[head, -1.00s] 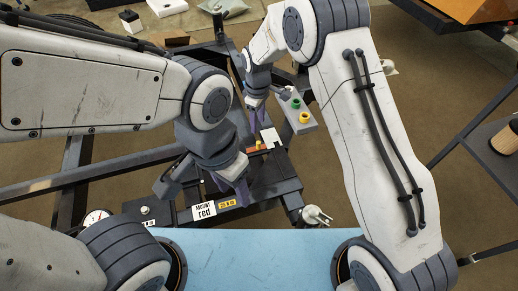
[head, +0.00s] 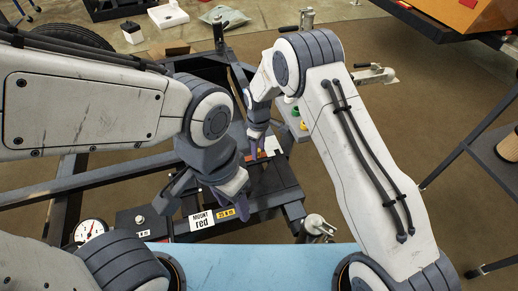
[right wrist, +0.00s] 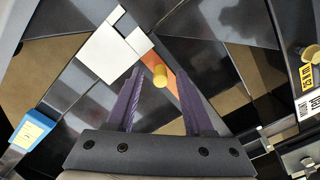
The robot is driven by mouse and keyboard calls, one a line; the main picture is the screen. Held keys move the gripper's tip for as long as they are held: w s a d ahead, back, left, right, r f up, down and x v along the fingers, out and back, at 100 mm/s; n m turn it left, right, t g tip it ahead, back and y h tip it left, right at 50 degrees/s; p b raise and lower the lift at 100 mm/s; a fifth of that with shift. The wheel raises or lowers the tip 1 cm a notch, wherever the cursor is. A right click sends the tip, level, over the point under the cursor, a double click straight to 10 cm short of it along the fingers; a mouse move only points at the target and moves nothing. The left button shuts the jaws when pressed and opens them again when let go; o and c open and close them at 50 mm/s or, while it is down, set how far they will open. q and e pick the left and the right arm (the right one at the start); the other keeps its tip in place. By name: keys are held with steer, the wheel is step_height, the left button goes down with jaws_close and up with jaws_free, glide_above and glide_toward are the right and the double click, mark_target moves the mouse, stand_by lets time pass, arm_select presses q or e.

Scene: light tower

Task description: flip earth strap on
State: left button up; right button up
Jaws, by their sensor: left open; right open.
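My left gripper (head: 236,196) is open and empty near the "MOUNT red" label. My right forearm partly covers the area beyond the switch.
A box with green and yellow buttons (head: 299,124) stands right of my right gripper, partly behind the arm. A "MOUNT red" plate (head: 201,220) and a gauge (head: 90,229) sit at the front. A white plate (right wrist: 102,52) lies beside the knob.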

jaws_close()
steer(key=shift+w+r, duration=0.1)
stand_by(1.2)
